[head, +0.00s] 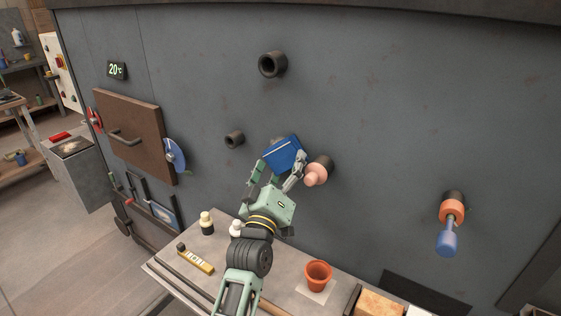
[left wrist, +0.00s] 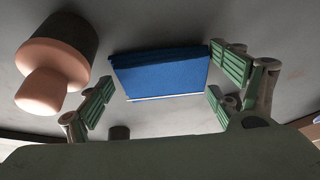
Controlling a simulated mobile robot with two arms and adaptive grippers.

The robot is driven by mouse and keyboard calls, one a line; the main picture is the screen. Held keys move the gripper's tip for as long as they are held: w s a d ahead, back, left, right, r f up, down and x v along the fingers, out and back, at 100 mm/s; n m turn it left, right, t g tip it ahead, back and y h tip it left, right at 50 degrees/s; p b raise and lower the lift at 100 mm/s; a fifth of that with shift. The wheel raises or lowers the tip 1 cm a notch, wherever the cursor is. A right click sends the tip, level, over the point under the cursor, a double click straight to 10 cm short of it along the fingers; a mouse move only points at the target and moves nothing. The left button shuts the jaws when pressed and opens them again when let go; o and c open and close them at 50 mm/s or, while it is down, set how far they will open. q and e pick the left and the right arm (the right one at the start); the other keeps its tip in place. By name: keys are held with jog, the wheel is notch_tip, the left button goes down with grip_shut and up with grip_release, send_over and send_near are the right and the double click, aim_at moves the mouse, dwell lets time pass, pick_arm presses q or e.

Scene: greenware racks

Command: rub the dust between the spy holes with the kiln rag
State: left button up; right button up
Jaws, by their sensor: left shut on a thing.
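My left gripper (head: 277,170) is shut on a blue folded kiln rag (head: 284,153) and holds it up at the grey kiln wall. The rag also shows between the fingers in the left wrist view (left wrist: 160,75). A faint brownish patch (head: 274,141), perhaps the dust, peeks out at the rag's upper left; the rag hides the rest. An open dark spy hole (head: 234,139) is left of the rag. A spy hole with a pink plug (head: 317,171) is close to its right, also in the left wrist view (left wrist: 52,65). Whether the rag touches the wall is unclear.
Another open spy hole (head: 271,65) is higher up. A blue-handled tool (head: 447,238) sticks out of a spy hole at right. Below is a table with a terracotta pot (head: 317,275), small bottles (head: 206,223) and a yellow-and-white strip (head: 196,259). A brown door (head: 130,140) is at left.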

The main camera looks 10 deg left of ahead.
aim_at(269, 156)
pick_arm(q)
jog(key=shift+w+d+r+n, duration=0.1)
jog(key=shift+w+d+n, duration=0.05)
jog(key=shift+d+n, duration=0.6)
jog(key=shift+w+a+r, duration=0.25)
jog(key=shift+a+r, duration=0.05)
jog(key=shift+a, duration=0.35)
jog(key=shift+c, duration=0.4)
jog(key=shift+w+a, duration=0.15)
jog(key=shift+a, duration=0.55)
jog(key=shift+c, duration=0.5)
jog(key=shift+w+a+f, duration=0.1)
jog(key=shift+w+a, duration=0.2)
jog(key=shift+a, duration=0.45)
jog(key=shift+w+a+f, duration=0.1)
jog(key=shift+w+a, duration=0.15)
jog(key=shift+a, duration=0.5)
jog(key=shift+s+a+f, duration=0.1)
jog(key=shift+s+a, duration=0.1)
jog(key=shift+s, duration=0.3)
jog(key=shift+s+a+p, duration=0.25)
jog(key=shift+s+p, duration=0.1)
jog(key=shift+s, duration=0.4)
jog(key=shift+s+a+p, duration=0.25)
jog(key=shift+s+p, duration=0.05)
jog(key=shift+s, duration=0.45)
jog(key=shift+s+a+p, duration=0.25)
jog(key=shift+s+p, duration=0.1)
jog(key=shift+s, duration=0.4)
